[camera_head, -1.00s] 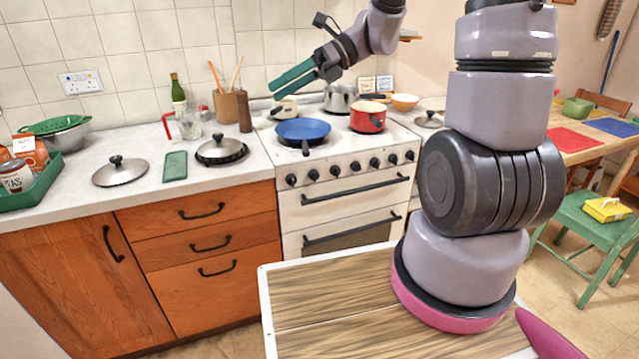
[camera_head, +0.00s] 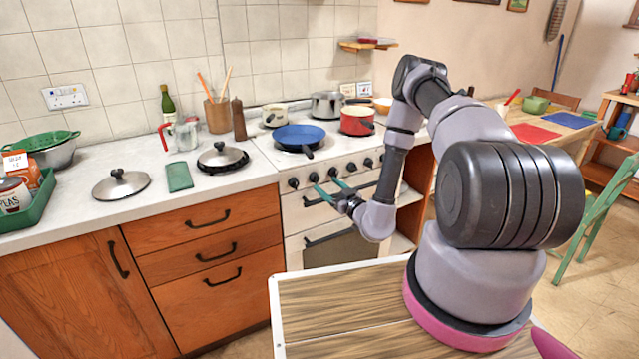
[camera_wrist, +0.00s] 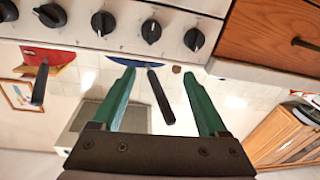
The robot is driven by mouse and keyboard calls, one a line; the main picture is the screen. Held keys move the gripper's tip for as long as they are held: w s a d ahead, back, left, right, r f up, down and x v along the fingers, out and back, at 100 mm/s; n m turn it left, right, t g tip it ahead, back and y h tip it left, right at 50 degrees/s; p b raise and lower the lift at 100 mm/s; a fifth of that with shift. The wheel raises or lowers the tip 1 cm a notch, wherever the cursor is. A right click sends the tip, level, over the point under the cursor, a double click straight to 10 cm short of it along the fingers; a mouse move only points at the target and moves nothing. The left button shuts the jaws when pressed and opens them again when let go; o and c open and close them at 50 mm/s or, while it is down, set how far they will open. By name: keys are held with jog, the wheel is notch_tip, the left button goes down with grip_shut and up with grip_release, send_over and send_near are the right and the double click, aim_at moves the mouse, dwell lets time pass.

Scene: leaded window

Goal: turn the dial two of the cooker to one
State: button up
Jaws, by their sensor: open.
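The white cooker (camera_head: 318,215) has a row of black dials along its front panel. The second dial from the left (camera_head: 313,177) appears to be dial two; in the upside-down wrist view it is a black knob (camera_wrist: 151,31) with a pale pointer mark. No scale numbers are readable. My gripper (camera_head: 326,184) has its green fingers apart, with nothing between them, and points at the panel. In the wrist view the fingertips (camera_wrist: 158,68) stand either side of the dial's line, short of it and apparently not touching.
A blue frying pan (camera_head: 300,137), a red pot (camera_head: 357,120) and a steel pot (camera_head: 327,105) stand on the hob. Neighbouring dials (camera_wrist: 194,39) (camera_wrist: 103,23) sit close on both sides. An oven door handle (camera_head: 325,236) runs below. Wooden drawers (camera_head: 205,225) adjoin at left.

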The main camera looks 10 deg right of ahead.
aim_at(317, 180)
jog(key=w+f, duration=0.1)
jog(key=w, duration=0.2)
jog(key=w+a+f+m+h, duration=0.1)
jog(key=w, duration=0.2)
jog(key=w+f+m+h, duration=0.1)
jog(key=w, duration=0.2)
jog(key=shift+w+a, duration=0.3)
jog(key=shift+a, duration=0.1)
jog(key=shift+c, duration=0.3)
grip_shut()
